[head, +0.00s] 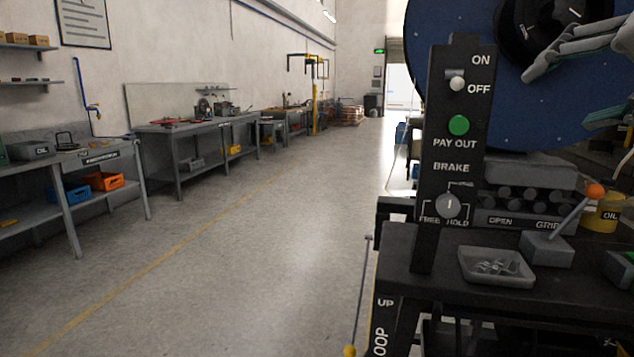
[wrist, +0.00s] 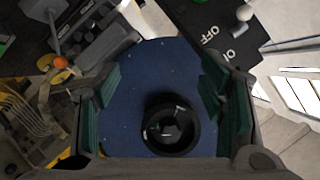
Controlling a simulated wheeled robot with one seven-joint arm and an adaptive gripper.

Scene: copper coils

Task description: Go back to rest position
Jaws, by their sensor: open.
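My gripper (head: 590,85) shows at the upper right of the head view, in front of a large blue reel (head: 450,22) with a black hub. In the wrist view my gripper (wrist: 160,95) is open, its green-padded fingers apart with nothing between them. The blue reel also shows in the wrist view (wrist: 150,65), beyond the fingers, with its black round hub (wrist: 172,125) low in the middle. I cannot tell the exact gap between fingers and reel.
A black control panel (head: 450,185) with a switch, green button and brake knob stands left of the reel. The bench (head: 470,290) below holds a tray of small metal parts (head: 496,266), an orange-knobbed lever (head: 594,190) and a yellow oil can (head: 604,212). The floor (head: 230,250) at left is clear.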

